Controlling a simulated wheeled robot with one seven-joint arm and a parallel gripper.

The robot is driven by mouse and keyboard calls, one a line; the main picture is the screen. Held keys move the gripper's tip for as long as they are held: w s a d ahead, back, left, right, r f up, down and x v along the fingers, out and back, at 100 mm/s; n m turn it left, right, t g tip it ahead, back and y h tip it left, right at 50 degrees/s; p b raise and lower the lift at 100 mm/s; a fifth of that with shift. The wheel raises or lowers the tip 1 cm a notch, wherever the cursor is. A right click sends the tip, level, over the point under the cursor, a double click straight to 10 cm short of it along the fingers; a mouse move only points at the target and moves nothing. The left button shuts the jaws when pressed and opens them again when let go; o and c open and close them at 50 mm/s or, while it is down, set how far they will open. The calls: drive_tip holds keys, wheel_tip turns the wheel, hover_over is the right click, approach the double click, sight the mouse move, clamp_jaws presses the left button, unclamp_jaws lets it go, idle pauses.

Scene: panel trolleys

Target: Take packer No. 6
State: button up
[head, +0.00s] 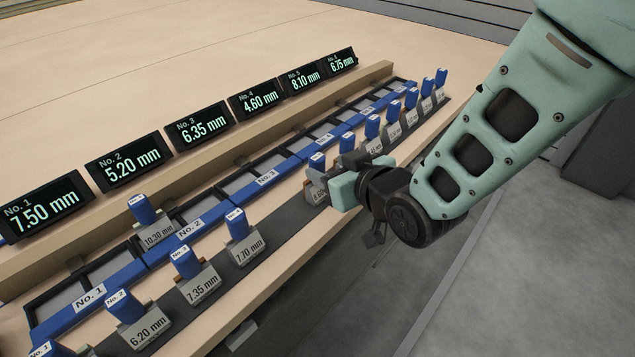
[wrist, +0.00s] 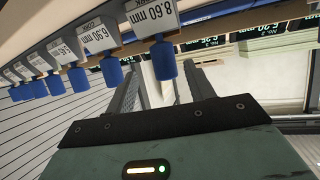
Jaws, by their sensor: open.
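Packers are grey plates with blue handles, standing in a row along a dark rail. Handle numbers at the far end are too small to read, so I cannot tell which packer is No. 6. In the wrist view, the packer marked 8.60 mm (wrist: 153,14) has its blue handle (wrist: 163,62) between the fingers of my gripper (wrist: 165,75). My gripper (head: 333,178) is open at the middle of the row in the head view, beside a packer (head: 317,162) that it partly hides. I cannot tell whether the fingers touch the handle.
Several displays, including No. 6 (head: 342,62) reading 6.75 mm, stand behind blue-fronted trays. One packer marked 10.30 mm (head: 154,233) stands by the No. 2 tray (head: 190,230). Nearer packers include 7.70 mm (head: 245,248) and 6.20 mm (head: 146,332). Grey floor (head: 520,260) is open on the right.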

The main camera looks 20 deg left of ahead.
sight(322, 168)
drive_tip(key=x, duration=0.4)
drive_tip(key=shift+s+a+f, duration=0.1)
drive_tip(key=shift+a+f, duration=0.15)
drive_tip(key=shift+a, duration=0.15)
clamp_jaws()
